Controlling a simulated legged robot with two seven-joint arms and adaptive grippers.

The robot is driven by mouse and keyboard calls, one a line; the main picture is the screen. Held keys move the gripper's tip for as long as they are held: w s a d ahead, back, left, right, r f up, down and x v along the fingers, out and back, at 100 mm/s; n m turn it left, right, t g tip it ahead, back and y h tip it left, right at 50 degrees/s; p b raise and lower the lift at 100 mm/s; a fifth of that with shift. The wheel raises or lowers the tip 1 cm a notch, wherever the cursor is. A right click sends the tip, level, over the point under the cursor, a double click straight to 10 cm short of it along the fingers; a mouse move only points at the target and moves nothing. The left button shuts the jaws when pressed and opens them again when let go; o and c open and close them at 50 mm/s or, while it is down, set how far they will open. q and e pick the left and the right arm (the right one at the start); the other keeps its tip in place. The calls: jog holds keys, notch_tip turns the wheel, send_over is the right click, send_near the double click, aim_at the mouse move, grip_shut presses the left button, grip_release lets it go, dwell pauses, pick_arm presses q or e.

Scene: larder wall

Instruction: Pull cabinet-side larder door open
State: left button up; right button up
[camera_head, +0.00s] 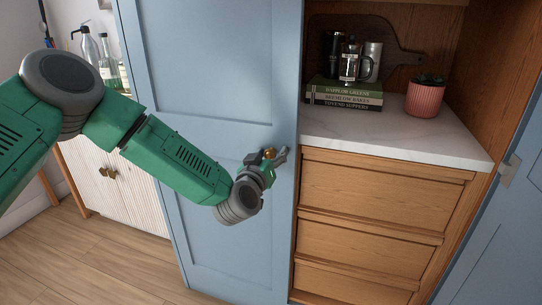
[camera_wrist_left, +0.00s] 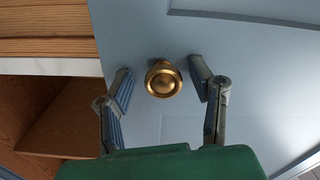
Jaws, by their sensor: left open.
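The blue larder door (camera_head: 225,60) on the left covers the left part of the larder, and its right edge borders the open interior. Its round brass knob (camera_head: 269,152) is near that edge. In the wrist view the knob (camera_wrist_left: 163,79) sits between the two fingers of my left gripper (camera_wrist_left: 160,76), with a gap on each side. My left gripper (camera_head: 277,158) is open at the door face and holds nothing. In the head view it partly hides the knob. My right gripper is not in view.
A second blue door (camera_head: 496,240) stands open at the right. Inside are wooden drawers (camera_head: 380,200) under a marble counter (camera_head: 390,142) with books (camera_head: 343,94), a glass press (camera_head: 350,65) and a pink pot (camera_head: 425,98). A white cabinet (camera_head: 125,195) with bottles stands left. Wooden floor is clear below.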

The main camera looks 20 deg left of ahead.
pick_arm(q)
jog(key=shift+a, duration=0.2)
grip_shut()
jog(key=shift+s, duration=0.2)
